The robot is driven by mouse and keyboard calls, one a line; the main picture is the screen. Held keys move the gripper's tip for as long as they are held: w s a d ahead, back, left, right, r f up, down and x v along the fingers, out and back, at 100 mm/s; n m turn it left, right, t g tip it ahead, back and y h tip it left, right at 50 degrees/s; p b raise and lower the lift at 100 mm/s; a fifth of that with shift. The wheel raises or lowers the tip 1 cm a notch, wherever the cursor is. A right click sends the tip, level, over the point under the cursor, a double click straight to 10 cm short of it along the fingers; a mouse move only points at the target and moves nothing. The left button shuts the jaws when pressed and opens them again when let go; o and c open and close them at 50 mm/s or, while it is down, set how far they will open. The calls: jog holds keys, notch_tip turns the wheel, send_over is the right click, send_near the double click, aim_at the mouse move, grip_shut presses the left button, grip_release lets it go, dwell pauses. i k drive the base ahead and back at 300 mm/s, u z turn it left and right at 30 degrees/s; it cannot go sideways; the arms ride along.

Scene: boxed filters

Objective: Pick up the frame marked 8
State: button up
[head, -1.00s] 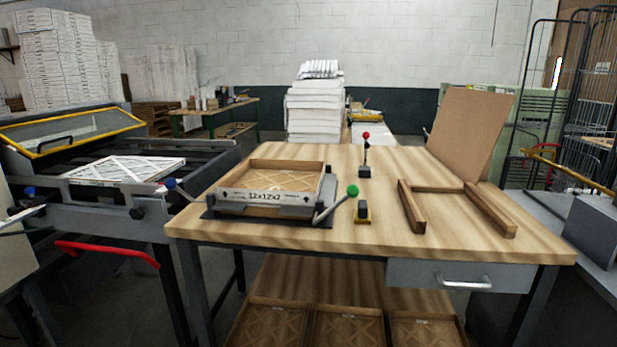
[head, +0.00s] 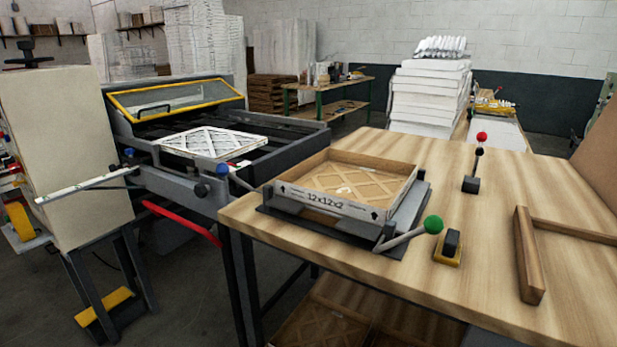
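No marking "8" can be read on anything in view, so I cannot tell which frame carries it. A cardboard frame (head: 325,203) printed "12x12x2" sits in a grey fixture (head: 407,215) on the wooden table. It has a lattice inside. A white lattice frame (head: 213,142) lies on the machine to the left. Brown lattice frames (head: 323,335) lie on the shelf under the table, partly hidden by the tabletop. My gripper is not in view.
The wooden table (head: 490,275) bears a green-knobbed lever (head: 433,224), a red-knobbed lever (head: 480,150), a yellow-based black block (head: 451,245) and a wooden guide (head: 528,255). A beige cabinet (head: 66,150) stands left. Open floor (head: 190,305) shows between cabinet and table.

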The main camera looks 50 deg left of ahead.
aim_at(287, 184)
jog(key=u, duration=0.85)
jog(key=i, duration=0.75)
jog(key=u, duration=0.85)
